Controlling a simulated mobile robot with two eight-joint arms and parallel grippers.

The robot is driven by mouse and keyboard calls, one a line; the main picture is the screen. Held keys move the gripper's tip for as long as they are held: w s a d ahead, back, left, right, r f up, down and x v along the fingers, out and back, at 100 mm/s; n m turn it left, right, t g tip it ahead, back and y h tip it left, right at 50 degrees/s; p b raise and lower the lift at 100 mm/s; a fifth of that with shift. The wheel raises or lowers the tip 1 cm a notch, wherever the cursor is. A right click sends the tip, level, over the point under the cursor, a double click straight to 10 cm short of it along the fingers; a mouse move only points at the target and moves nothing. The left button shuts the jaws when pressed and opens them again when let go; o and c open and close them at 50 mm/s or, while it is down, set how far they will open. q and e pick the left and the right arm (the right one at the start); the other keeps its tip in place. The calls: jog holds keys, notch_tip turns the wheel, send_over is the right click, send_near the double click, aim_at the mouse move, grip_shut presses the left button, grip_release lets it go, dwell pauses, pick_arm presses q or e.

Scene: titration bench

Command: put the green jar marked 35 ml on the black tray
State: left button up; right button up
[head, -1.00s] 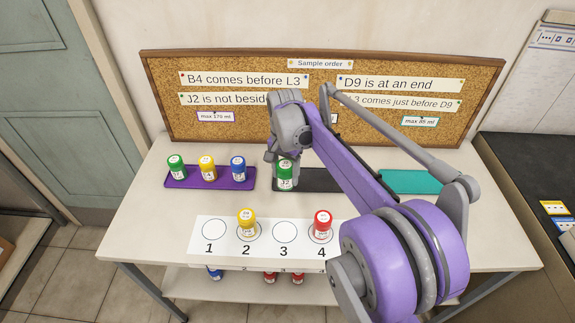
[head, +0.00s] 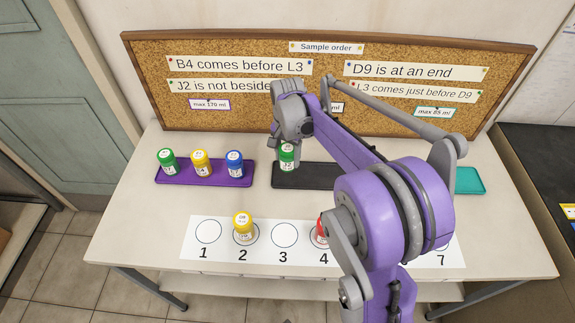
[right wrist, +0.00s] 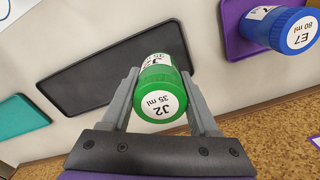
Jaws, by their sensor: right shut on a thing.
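The green jar (head: 287,154) has a white label and a green cap that reads J2, 35 ml in the right wrist view (right wrist: 160,98). My right gripper (head: 291,138) is shut on it, with one finger on each side. The jar is upright at the left end of the black tray (head: 330,177). In the head view its base shows near the tray's back edge, seemingly above the surface; the exact gap is unclear. The black tray also shows in the right wrist view (right wrist: 105,68), with its bare part empty. My left gripper is not in view.
A purple tray (head: 205,183) on the left holds green, yellow and blue jars. A teal tray (head: 468,182) is on the right, partly behind my arm. A numbered white strip (head: 263,254) in front bears a yellow jar (head: 243,227) and a red jar (head: 321,232). A corkboard (head: 230,122) stands behind.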

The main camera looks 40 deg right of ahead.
aim_at(288, 165)
jog(key=shift+w+f, duration=0.1)
jog(key=shift+f, duration=2)
jog(key=shift+f, duration=0.1)
jog(key=o, duration=1.4)
notch_tip(288, 165, up, 12)
jog(key=shift+f+p, duration=0.2)
jog(key=shift+p, duration=0.15)
jog(key=shift+r, duration=0.25)
jog(key=s+a+f+n+t, duration=0.1)
jog(key=s+a+f+n, duration=0.2)
jog(key=s+a, duration=0.3)
jog(key=s+a+f+n+t, duration=0.2)
jog(key=s+a+n, duration=0.3)
jog(key=s+n, duration=0.1)
jog(key=s+a+f+n+t, duration=0.2)
jog(key=s+a+f+n, duration=0.1)
jog(key=s+a, duration=0.3)
jog(key=shift+s+a+f+n, duration=0.3)
jog(key=shift+s+a+n, duration=0.1)
jog(key=shift+n, duration=0.3)
